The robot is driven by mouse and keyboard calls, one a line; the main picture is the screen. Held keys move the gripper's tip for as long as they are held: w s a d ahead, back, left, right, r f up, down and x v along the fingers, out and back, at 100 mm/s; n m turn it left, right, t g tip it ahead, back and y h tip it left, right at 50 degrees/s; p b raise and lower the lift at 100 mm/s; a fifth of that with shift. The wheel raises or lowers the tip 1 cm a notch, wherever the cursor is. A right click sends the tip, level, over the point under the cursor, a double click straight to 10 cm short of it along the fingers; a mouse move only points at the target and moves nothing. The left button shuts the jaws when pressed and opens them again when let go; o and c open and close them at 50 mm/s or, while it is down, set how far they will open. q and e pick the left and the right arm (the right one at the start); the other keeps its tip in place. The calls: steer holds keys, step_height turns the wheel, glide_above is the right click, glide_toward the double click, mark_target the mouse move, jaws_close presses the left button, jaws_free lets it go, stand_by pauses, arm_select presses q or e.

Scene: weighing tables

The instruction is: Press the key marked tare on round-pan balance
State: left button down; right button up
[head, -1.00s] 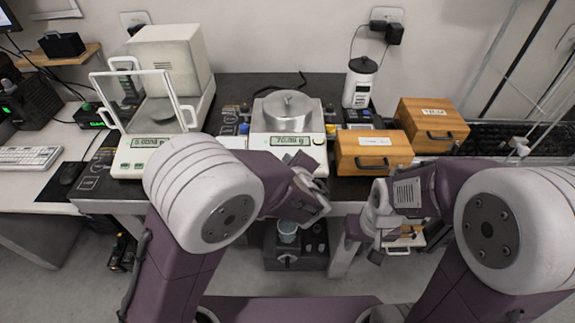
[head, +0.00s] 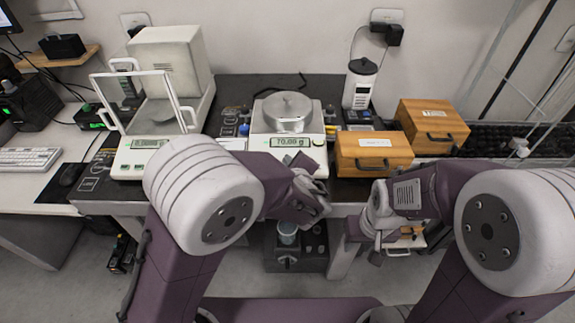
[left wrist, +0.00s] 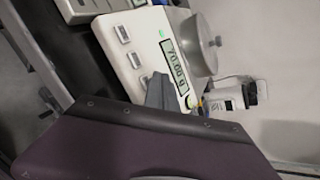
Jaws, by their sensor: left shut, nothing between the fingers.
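The round-pan balance (head: 262,142) stands on the dark table, with a metal round pan and a lidded metal piece on top. Its display (head: 292,142) reads 70.00 g. In the left wrist view the balance (left wrist: 152,38) appears tilted, with several keys (left wrist: 134,60) along its front panel; their markings are too small to read. My left gripper (head: 309,164) is shut and empty, its tips over the front panel. In the left wrist view its grey fingers (left wrist: 158,92) hide part of the panel beside the display; contact cannot be told. My right gripper (head: 384,248) hangs low at the right, away from the balance.
A second balance with a glass draft shield (head: 150,100) stands at the left. Wooden boxes (head: 373,152) (head: 432,122) and a white-and-black bottle-like device (head: 360,84) stand to the right. A dark device (head: 295,250) sits below the table edge.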

arm_select(q)
steer(key=shift+f, duration=0.1)
stand_by(0.6)
steer(key=shift+w+f+b, duration=0.1)
steer(key=shift+f+b, duration=0.25)
steer(key=shift+b, duration=0.3)
steer(key=shift+w+f+b, duration=0.1)
steer(key=shift+f+b, duration=0.25)
steer(key=shift+b, duration=0.2)
steer(key=shift+r, duration=0.1)
stand_by(0.5)
steer(key=shift+s+r+p, duration=0.25)
steer(key=shift+r+p, duration=0.2)
steer(key=shift+r, duration=0.2)
steer(key=shift+s+r+p, duration=0.25)
steer(key=shift+r+p, duration=0.3)
steer(key=shift+r, duration=0.25)
steer(key=shift+s+r+p, duration=0.2)
steer(key=shift+r+p, duration=0.35)
steer(key=shift+r, duration=0.25)
steer(key=shift+s+r+p, duration=0.25)
steer(key=shift+r+p, duration=0.3)
steer(key=shift+r, duration=0.25)
